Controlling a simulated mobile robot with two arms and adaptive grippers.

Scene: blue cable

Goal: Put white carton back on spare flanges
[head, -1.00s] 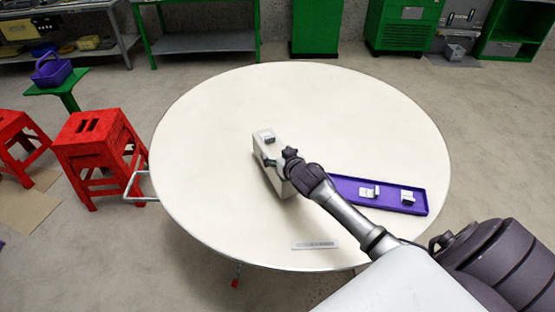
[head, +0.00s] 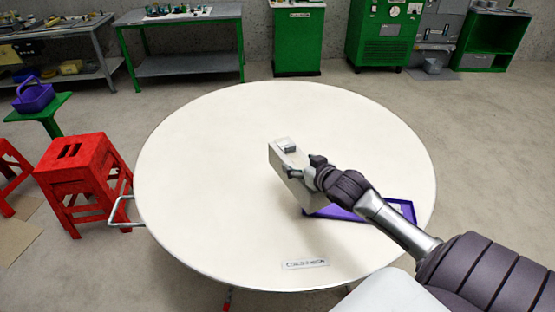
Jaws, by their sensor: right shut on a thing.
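The white carton (head: 280,161) is a tall pale box near the middle of the round table, with a small grey-white piece (head: 288,146) on its top. My right gripper (head: 302,173) is shut on the carton's right side and hides part of it. The carton's lower end overlaps the left end of the purple tray (head: 345,215) in the picture. I cannot tell whether it touches the tray or hangs above it. No spot marked spare flanges can be made out. My left gripper is not in view.
The round white table (head: 210,190) is bare on its left and far sides. A small label card (head: 305,264) lies near its front edge; its text is unclear. A red stool (head: 75,180) stands at the left, and a metal handle (head: 121,210) juts from the table's left edge.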

